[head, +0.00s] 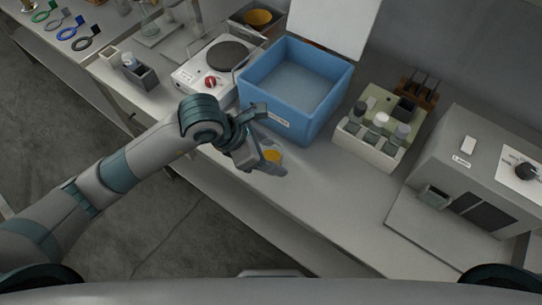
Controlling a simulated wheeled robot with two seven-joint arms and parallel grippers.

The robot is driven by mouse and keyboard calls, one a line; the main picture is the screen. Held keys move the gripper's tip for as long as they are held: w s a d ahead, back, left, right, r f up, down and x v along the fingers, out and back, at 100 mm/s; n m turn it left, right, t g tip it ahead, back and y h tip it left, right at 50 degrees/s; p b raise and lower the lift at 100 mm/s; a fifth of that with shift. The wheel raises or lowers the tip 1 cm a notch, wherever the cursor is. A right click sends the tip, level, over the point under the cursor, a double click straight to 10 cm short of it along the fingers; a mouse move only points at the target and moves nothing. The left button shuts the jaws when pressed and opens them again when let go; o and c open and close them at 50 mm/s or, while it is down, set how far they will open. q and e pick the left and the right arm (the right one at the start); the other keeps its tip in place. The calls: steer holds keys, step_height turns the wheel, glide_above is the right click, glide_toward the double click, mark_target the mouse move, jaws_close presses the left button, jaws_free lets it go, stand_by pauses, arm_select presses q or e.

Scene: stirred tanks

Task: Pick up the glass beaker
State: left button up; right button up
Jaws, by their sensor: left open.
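I cannot tell whether the fingers touch the beaker. My right gripper is not in view.
A blue open bin (318,115) stands just behind the beaker. A hotplate (199,72) with a red knob is at the left. A bottle rack (362,147) and a grey machine (485,165) stand to the right. The bench front right of the beaker is clear.

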arm_select(q)
steer(key=c, duration=1.2)
steer(key=shift+r, duration=0.2)
